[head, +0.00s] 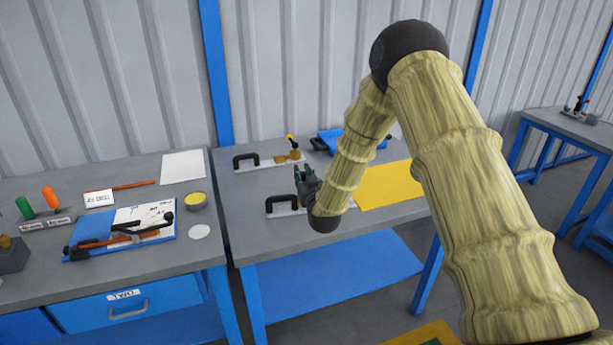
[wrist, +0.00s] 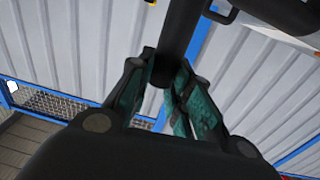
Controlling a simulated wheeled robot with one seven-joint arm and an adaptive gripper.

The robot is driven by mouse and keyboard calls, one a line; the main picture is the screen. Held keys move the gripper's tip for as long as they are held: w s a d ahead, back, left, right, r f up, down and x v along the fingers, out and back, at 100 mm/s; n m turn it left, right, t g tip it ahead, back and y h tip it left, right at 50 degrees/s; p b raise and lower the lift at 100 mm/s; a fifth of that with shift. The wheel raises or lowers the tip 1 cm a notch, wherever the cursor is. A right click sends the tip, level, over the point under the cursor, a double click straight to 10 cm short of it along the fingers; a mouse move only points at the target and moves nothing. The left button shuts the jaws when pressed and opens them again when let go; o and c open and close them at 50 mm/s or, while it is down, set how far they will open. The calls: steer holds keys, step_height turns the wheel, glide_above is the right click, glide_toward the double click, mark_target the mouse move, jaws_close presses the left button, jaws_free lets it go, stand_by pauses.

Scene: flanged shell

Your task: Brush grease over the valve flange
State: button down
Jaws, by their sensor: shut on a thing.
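A brass-coloured fitting (head: 288,157) with a yellow lever, likely the valve, sits on a white plate (head: 268,162) with a black handle (head: 246,160) at the back of the right bench. A round grey tin of yellow stuff (head: 196,201), likely grease, stands at the right of the left bench. My gripper (head: 307,174) is over the right bench, in front of the fitting and apart from it. In the wrist view its green fingers (wrist: 166,85) are shut around a dark bar (wrist: 178,40). What the bar belongs to is unclear. No brush is clearly recognisable.
A second white plate with a black handle (head: 283,204) lies beside my gripper, partly hidden by my arm. A yellow sheet (head: 392,186) and a blue tray (head: 348,141) lie nearby. The left bench holds a blue board (head: 88,236), dark tools, and green and orange handles.

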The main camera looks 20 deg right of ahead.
steer(key=shift+r, duration=0.15)
steer(key=shift+r+p, duration=1.25)
steer(key=shift+r, duration=1.65)
steer(key=shift+r+p, duration=0.4)
steer(key=shift+r, duration=1.15)
steer(key=shift+f, duration=0.15)
